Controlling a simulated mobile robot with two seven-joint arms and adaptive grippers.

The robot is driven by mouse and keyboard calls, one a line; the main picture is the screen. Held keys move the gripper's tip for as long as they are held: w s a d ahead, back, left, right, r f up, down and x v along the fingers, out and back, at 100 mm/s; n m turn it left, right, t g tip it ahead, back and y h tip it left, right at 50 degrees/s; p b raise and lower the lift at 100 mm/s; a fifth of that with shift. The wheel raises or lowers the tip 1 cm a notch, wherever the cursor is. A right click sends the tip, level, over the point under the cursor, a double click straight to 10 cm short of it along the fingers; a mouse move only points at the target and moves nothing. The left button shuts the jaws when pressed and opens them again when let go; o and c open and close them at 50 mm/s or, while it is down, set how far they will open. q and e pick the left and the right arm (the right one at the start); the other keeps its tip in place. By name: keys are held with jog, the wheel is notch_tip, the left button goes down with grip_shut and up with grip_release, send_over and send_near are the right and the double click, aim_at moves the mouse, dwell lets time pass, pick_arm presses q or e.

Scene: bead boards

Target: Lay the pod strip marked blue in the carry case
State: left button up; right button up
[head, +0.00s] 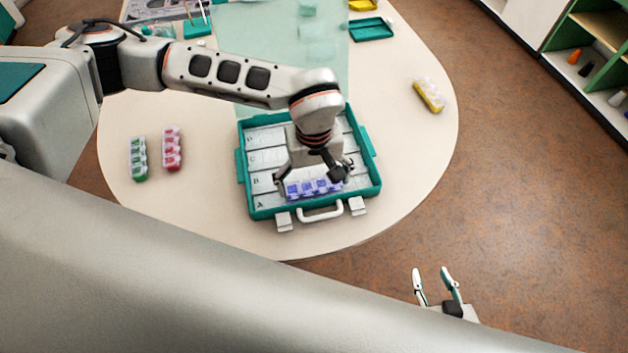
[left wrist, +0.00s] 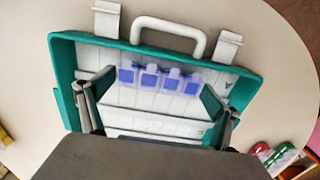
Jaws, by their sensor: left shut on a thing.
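The blue pod strip (head: 313,188), a row of clear pods with blue contents, is at the front row, marked A, inside the teal carry case (head: 241,172). I cannot tell whether it rests on the case floor. My left gripper (head: 315,180) points down over the case and is shut on the blue strip, its fingers at the strip's two ends. The left wrist view shows the strip (left wrist: 158,78) along the handle side of the case (left wrist: 62,75). My right gripper (head: 432,272) is open and empty, off the table's front edge.
A green strip (head: 138,159) and a red strip (head: 171,149) lie left of the case; a yellow strip (head: 429,95) lies to the right. A pale green mat (head: 255,40) and small trays (head: 371,29) are at the back.

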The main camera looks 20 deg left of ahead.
aim_at(314, 185)
pick_arm(q)
jog(key=shift+f, duration=0.2)
jog(key=o, duration=0.9)
jog(key=shift+f, duration=0.1)
notch_tip(314, 185, up, 12)
jog(key=shift+r, duration=0.2)
dwell(0.3)
